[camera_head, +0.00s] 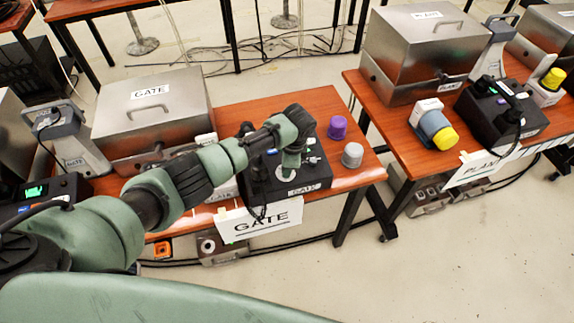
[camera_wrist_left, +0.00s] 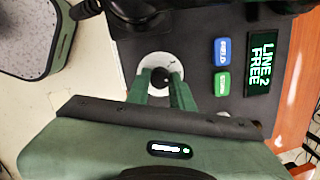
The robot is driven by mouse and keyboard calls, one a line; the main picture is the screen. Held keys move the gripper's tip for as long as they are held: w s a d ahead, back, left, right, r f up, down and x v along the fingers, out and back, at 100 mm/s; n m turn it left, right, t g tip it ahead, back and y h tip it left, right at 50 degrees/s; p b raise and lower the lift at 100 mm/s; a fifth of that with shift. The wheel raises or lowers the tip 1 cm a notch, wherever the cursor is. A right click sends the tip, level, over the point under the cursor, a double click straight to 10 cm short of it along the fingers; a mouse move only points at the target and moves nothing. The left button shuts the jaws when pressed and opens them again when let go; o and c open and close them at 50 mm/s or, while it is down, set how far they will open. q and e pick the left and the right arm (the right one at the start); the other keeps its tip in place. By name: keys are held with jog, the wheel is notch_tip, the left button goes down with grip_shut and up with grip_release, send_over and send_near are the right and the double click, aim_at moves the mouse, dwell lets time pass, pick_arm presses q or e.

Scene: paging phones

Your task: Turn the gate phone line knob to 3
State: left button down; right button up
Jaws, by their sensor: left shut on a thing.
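The black gate phone box (camera_head: 320,180) sits on the orange table behind a paper sign reading GATE (camera_head: 262,219). My left arm reaches over it, with the left gripper (camera_head: 289,170) pointing down onto its top. In the left wrist view the left gripper (camera_wrist_left: 160,84) is shut on the small dark line knob (camera_wrist_left: 161,74), which stands on a round white dial (camera_wrist_left: 158,59). The fingers hide part of the dial and its marks. The phone's display (camera_wrist_left: 262,72) reads LINE 2 FREE in green. My right gripper is not in view.
Blue (camera_wrist_left: 222,51) and green (camera_wrist_left: 222,84) buttons lie between the dial and the display. A purple knob (camera_head: 338,127) and a grey one (camera_head: 352,154) stand right of the phone. A metal GATE box (camera_head: 152,110) is behind left. The PLANT table (camera_head: 400,122) is to the right.

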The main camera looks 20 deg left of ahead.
pick_arm(q)
jog(key=m, duration=0.4)
jog(key=shift+m+p, duration=0.3)
jog(key=shift+p, duration=0.1)
jog(key=shift+m+t, duration=0.3)
jog(key=shift+m, duration=1.1)
jog(key=c, duration=1.2)
grip_release()
jog(key=shift+c, duration=0.2)
jog(key=v, duration=0.8)
